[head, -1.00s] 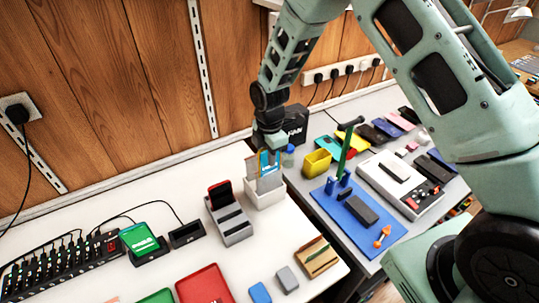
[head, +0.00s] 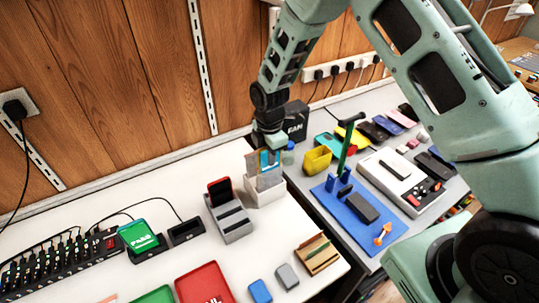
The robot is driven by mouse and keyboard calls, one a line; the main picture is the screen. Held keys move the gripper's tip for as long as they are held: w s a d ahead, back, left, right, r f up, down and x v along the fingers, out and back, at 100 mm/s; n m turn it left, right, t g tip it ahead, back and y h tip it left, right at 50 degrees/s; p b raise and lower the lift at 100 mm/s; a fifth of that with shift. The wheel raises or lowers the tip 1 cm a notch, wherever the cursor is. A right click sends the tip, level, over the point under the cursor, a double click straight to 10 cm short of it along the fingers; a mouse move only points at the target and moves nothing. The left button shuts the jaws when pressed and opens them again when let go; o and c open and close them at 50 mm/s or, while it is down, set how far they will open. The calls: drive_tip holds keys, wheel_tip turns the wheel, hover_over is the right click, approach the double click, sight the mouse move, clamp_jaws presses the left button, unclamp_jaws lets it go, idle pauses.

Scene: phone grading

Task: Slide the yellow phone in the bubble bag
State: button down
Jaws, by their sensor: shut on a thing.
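My gripper (head: 269,148) is small in the head view, above a white holder (head: 266,196) near the back right of the white table. It is shut on an upright phone (head: 269,159) with a blue screen and a thin yellowish edge, seemingly the yellow phone. A pale grey, see-through sleeve (head: 268,181), seemingly the bubble bag, stands upright in the holder. The phone's lower end is at the sleeve's top; I cannot tell whether it is inside or in front.
A grey slotted stand (head: 229,217) with a dark red phone is left of the holder. A black FAN box (head: 296,122) and a yellow bin (head: 317,159) stand behind and right. A blue mat (head: 372,238) lies on the grey table. White tabletop is clear in front of the holder.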

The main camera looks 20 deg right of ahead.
drive_tip(key=shift+f+b, duration=0.65)
drive_tip(key=shift+f, duration=0.4)
drive_tip(key=c, duration=1.4)
unclamp_jaws()
drive_tip(key=shift+r, duration=0.1)
drive_tip(key=shift+r+p, duration=2.45)
drive_tip(key=shift+r, duration=1.05)
